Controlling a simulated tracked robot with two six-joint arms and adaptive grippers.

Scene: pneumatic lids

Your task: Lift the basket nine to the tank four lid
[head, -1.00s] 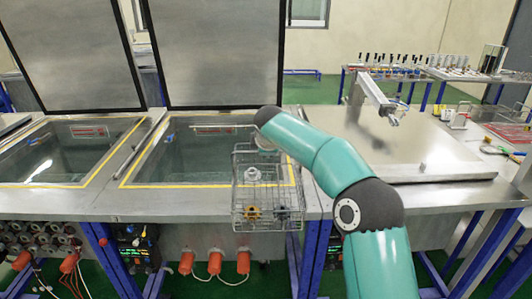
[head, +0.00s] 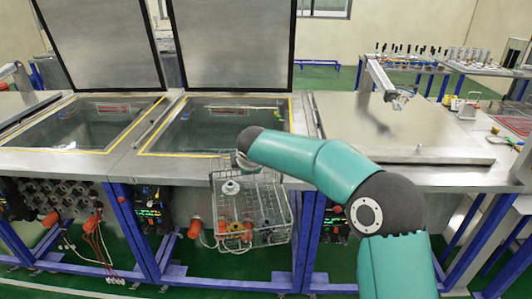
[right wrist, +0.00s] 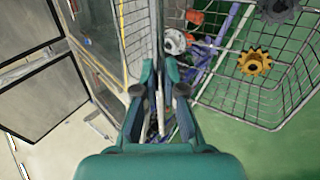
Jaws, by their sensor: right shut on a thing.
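A wire basket (head: 268,215) hangs from my right gripper in front of the bench edge, over the floor. My right gripper (right wrist: 160,92) is shut on the basket's wire frame; in the head view my arm mostly hides its fingers. The basket holds a white ring-shaped part, a yellow gear (right wrist: 254,61), a dark gear and orange parts. Two tank lids stand open, a left one (head: 100,42) and a middle one (head: 238,45). The lid at right (head: 400,130) lies shut. I cannot tell which is tank four. My left gripper is not in view.
The open left tank (head: 80,128) and middle tank (head: 210,132) hold liquid. A metal arm (head: 380,78) stands behind the shut lid. Blue bench legs (head: 315,245), hoses and control boxes are below. Green floor lies in front.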

